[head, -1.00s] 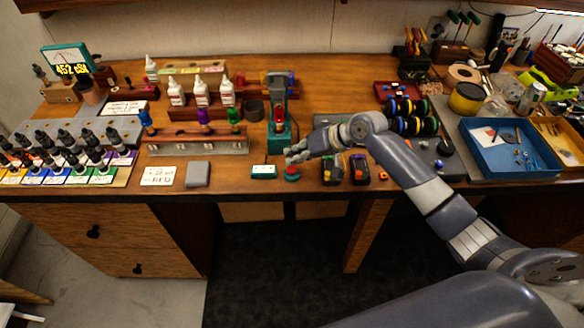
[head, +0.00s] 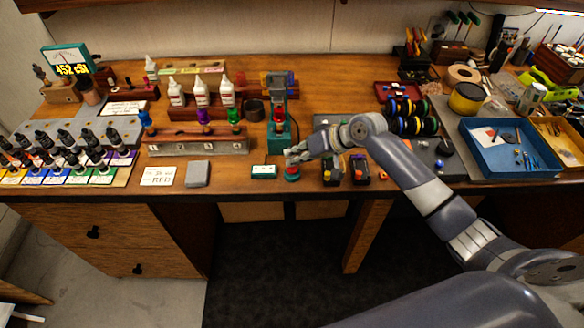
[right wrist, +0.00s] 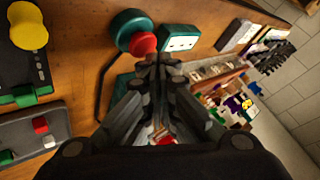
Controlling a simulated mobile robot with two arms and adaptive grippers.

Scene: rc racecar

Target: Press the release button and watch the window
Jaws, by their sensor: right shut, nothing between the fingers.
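The release button is a red dome (head: 292,170) on a round green base near the table's front edge; its red cap (right wrist: 143,43) also shows in the right wrist view. Beside it on the left is a small green box with a pale window (head: 264,171), also in the right wrist view (right wrist: 181,43). My right gripper (head: 288,157) is shut and empty, its tips just above and behind the button. In the right wrist view its tips (right wrist: 160,60) are right by the red cap; I cannot tell whether they touch. My left gripper is not in view.
A green press stand (head: 279,130) rises behind the button. A grey block (head: 198,174) and a white written card (head: 159,175) lie to the left. Two dark shock-like pieces (head: 332,171) sit to the right.

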